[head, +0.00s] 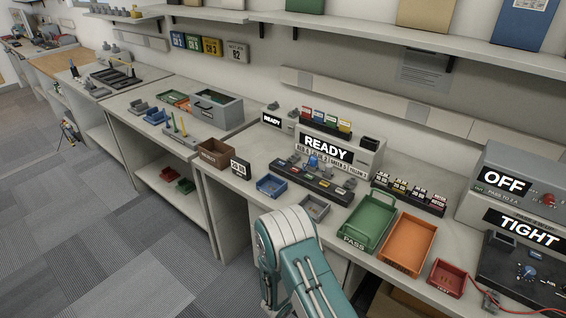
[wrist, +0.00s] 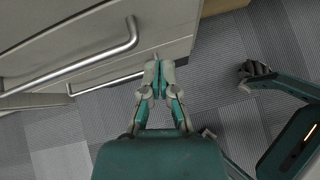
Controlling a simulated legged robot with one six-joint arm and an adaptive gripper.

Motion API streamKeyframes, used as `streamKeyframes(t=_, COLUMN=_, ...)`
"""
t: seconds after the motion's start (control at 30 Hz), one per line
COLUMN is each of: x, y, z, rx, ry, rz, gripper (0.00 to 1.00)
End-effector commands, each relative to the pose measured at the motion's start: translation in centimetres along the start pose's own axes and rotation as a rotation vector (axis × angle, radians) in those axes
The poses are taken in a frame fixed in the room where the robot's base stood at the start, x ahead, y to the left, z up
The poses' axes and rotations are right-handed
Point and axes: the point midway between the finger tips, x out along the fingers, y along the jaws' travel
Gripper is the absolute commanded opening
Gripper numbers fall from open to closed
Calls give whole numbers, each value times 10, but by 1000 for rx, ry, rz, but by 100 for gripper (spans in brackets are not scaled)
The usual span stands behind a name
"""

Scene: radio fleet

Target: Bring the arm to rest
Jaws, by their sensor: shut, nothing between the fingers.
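My gripper (wrist: 157,66) is shut and empty in the wrist view. It points down over the grey carpet (wrist: 235,50), beside the front of a pale cabinet (wrist: 60,20) with metal bar handles (wrist: 100,60). In the head view my teal and white arm (head: 290,245) is folded at the bottom centre, in front of the bench edge. The gripper itself is hidden in the head view.
The bench (head: 257,212) holds a green PASS tray (head: 346,243), an orange tray (head: 384,262), a red tray (head: 433,285) and a READY unit (head: 365,160). Boxes marked OFF (head: 540,165) and TIGHT stand at right. Open carpet (head: 90,230) lies at left.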

Motion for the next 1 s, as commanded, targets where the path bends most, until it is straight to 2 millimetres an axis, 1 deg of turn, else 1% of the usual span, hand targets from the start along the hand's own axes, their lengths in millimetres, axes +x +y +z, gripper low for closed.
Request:
streamKeyframes(t=0.03, x=-9, y=7, z=26, rx=69, ry=-16, rz=-19, gripper=0)
streamKeyframes(t=0.2, x=-38, y=11, z=96, rx=286, ry=-52, rz=-99, gripper=0)
streamKeyframes(t=0.4, x=-77, y=4, z=168, rx=537, ry=-74, rz=-187, gripper=0)
streamKeyframes(t=0.5, x=-98, y=-5, z=199, rx=663, ry=-76, rz=-229, gripper=0)
streamKeyframes(t=0.7, x=-142, y=-28, z=252, rx=918, ry=-62, rz=-308, gripper=0)
streamKeyframes(t=0.8, x=-165, y=-42, z=273, rx=1045, ry=-45, rz=-345, gripper=0)
streamKeyframes(t=1.0, x=-211, y=-70, z=305, rx=1293, ry=9, rz=-409, gripper=0)
